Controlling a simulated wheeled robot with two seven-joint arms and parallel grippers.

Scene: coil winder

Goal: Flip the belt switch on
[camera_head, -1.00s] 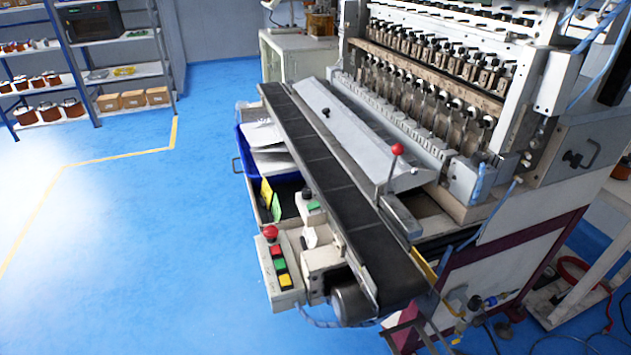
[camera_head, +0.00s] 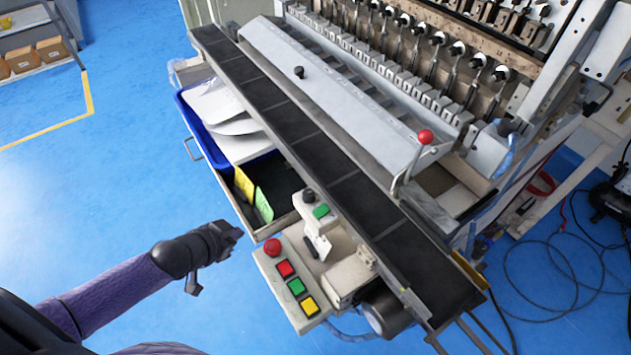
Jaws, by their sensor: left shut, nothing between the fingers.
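A small switch box (camera_head: 315,213) with a black knob and a green button sits beside the near end of the dark conveyor belt (camera_head: 345,185). A white part (camera_head: 321,246) stands just below it; I cannot tell its position. A control panel (camera_head: 270,268) with a red mushroom button and red, green and yellow square buttons is mounted in front. No label shows which of these is the belt switch. My left gripper (camera_head: 236,233) is shut and empty, above the floor to the left of the panel, touching nothing. My right gripper is not in view.
A red-knobbed lever (camera_head: 425,138) stands on the belt's far side. A blue bin (camera_head: 190,125) with white sheets and an open drawer (camera_head: 232,203) lie left of the belt. A motor (camera_head: 385,308) sits under the belt end.

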